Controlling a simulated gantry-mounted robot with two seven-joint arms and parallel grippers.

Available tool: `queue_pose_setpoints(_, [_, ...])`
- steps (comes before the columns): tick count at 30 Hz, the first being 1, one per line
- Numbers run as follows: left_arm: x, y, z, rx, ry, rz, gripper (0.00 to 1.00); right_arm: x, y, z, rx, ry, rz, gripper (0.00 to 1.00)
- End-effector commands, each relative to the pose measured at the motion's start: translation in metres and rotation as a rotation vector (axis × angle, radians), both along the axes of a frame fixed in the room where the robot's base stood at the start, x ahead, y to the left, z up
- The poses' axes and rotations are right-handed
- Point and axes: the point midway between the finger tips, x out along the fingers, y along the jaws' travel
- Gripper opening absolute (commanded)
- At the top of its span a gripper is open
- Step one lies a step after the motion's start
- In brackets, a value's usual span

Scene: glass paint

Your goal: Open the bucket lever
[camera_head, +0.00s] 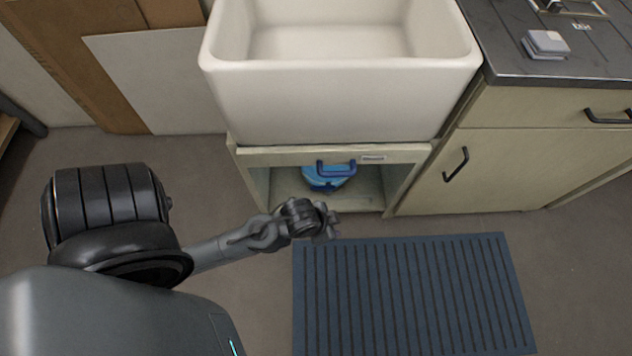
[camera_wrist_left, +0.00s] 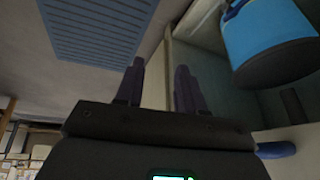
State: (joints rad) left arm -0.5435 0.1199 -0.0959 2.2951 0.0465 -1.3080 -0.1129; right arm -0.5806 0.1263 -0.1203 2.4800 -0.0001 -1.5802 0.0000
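A blue bucket (camera_head: 326,178) stands inside the open cabinet under the sink, partly hidden by the cabinet's front rail. A darker blue band or handle shows at its front; I cannot make out a lever. The bucket (camera_wrist_left: 268,42) also shows at the upper right of the left wrist view. My left gripper (camera_head: 328,222) is in front of the cabinet opening, near the floor mat's corner and apart from the bucket. In the left wrist view the gripper's two fingers (camera_wrist_left: 160,66) are apart with nothing between them. My right gripper is in neither view.
A white sink (camera_head: 340,100) is above. A ribbed blue mat (camera_head: 410,295) lies on the floor. A closed cabinet door (camera_head: 510,165) is at the right.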

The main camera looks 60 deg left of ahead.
Motion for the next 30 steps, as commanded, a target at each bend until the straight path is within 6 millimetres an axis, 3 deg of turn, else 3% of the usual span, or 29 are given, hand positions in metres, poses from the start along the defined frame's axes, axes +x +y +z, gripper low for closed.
queue_pose_setpoints(1, [0.008,0.005,-0.049,0.012,-0.021,-0.005,0.38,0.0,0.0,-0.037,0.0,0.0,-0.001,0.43])
queue_pose_setpoints(6, [0.048,0.04,-0.158,0.117,-0.179,-0.049,0.38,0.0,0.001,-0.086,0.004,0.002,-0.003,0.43])
queue_pose_setpoints(12, [0.074,0.1,-0.232,0.346,-0.381,-0.119,0.38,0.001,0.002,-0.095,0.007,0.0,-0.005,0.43])
queue_pose_setpoints(17, [0.07,0.147,-0.269,0.587,-0.511,-0.191,0.38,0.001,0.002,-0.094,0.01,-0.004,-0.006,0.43])
queue_pose_setpoints(21, [0.051,0.179,-0.288,0.816,-0.599,-0.274,0.38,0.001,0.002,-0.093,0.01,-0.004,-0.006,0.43])
queue_pose_setpoints(25, [0.028,0.197,-0.297,1.01,-0.654,-0.355,0.38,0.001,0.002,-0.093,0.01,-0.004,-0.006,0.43])
queue_pose_setpoints(30, [0.001,0.203,-0.3,1.193,-0.702,-0.445,0.38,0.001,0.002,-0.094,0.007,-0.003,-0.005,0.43])
